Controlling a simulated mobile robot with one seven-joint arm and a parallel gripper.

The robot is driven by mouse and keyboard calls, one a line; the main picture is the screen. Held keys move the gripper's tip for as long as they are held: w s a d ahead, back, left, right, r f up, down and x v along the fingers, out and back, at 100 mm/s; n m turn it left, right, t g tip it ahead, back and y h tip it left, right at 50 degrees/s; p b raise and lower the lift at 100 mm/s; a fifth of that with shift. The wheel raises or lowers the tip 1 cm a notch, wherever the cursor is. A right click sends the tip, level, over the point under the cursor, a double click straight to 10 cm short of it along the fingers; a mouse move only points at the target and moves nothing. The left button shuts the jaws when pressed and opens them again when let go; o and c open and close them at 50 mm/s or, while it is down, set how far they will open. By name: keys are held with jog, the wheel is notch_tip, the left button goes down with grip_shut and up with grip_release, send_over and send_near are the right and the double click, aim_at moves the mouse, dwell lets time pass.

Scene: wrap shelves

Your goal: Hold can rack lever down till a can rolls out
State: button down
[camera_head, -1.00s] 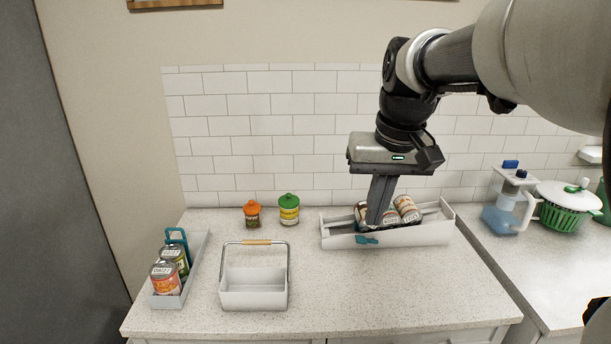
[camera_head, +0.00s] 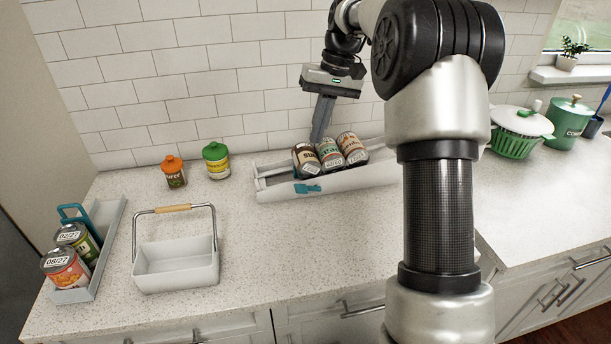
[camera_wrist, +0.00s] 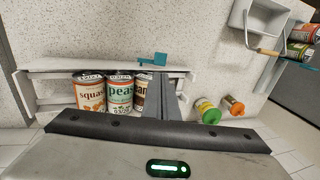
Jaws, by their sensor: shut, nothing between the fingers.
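The white can rack (camera_head: 375,178) lies along the back of the counter. Three cans lie in it: squash (camera_wrist: 91,95), peas (camera_wrist: 119,94) and a third (camera_wrist: 140,94), partly hidden by my fingers in the wrist view. The teal lever (camera_head: 308,188) sits on the rack's front wall and also shows in the wrist view (camera_wrist: 152,59). My gripper (camera_head: 317,138) is shut and empty. Its fingertips are over the back of the cans, apart from the lever. In the wrist view the fingers (camera_wrist: 160,82) point toward the lever side.
A white basket (camera_head: 178,283) with a raised handle stands front left. A second rack (camera_head: 92,282) with two cans and a teal lever is at far left. Orange-lidded (camera_head: 174,173) and green-lidded (camera_head: 216,161) jars stand near the wall. The middle counter is clear.

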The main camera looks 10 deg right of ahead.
aim_at(297, 188)
jog(key=shift+f, duration=0.1)
jog(key=b+x, duration=0.1)
jog(key=x, duration=1.3)
jog(key=shift+b, duration=0.3)
jog(key=shift+a+f+h, duration=0.15)
jog(key=shift+a+h, duration=0.25)
jog(key=shift+h, duration=0.2)
jog(key=shift+a+f+h+p, duration=0.35)
jog(key=shift+a+h+p, duration=0.1)
jog(key=shift+h, duration=0.35)
jog(key=shift+a+f+h, duration=0.3)
jog(key=shift+f+h, duration=0.25)
jog(key=shift+h, duration=0.25)
jog(key=shift+s, duration=0.1)
